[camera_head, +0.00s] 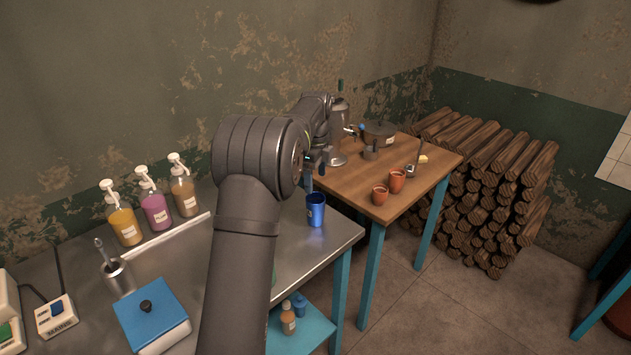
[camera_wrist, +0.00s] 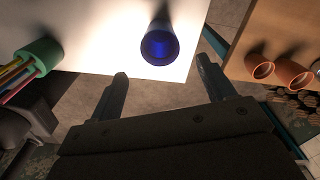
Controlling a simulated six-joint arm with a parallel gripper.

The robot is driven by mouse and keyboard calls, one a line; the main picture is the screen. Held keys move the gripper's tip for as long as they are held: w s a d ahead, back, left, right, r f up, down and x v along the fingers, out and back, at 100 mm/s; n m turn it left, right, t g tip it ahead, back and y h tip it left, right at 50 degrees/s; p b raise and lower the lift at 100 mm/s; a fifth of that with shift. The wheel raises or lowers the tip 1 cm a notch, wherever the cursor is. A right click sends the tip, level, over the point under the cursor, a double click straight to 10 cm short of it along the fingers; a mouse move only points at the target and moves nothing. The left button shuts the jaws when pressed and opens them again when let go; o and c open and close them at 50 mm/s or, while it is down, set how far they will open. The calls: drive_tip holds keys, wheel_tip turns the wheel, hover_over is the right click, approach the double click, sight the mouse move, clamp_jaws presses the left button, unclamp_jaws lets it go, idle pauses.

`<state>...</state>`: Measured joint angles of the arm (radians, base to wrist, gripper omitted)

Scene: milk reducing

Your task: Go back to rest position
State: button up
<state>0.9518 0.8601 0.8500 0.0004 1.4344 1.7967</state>
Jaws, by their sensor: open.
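My gripper (camera_wrist: 163,80) is open and empty in the wrist view, its two fingers spread apart. A blue cup (camera_head: 316,210) stands upright near the right end of the metal table (camera_head: 335,240). In the wrist view the blue cup (camera_wrist: 160,45) is beyond the fingertips, near the table edge and not between the fingers. In the head view my gripper (camera_head: 318,165) is above and behind the cup, small and partly hidden by my arm. My arm crosses the middle of the head view and covers part of the metal table.
A wooden table (camera_head: 420,170) to the right holds two terracotta cups (camera_head: 397,181), a dark pot (camera_head: 379,132) and a metal dispenser (camera_head: 340,118). Pump bottles (camera_head: 156,211) line the wall at left. A blue-lidded box (camera_head: 150,312) sits in front. Stacked logs (camera_head: 490,190) stand at right.

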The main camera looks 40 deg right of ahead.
sight(316, 200)
drive_tip(key=shift+f, duration=0.1)
wheel_tip(316, 200, down, 12)
drive_tip(key=shift+r, duration=1.9)
drive_tip(key=shift+f, duration=0.15)
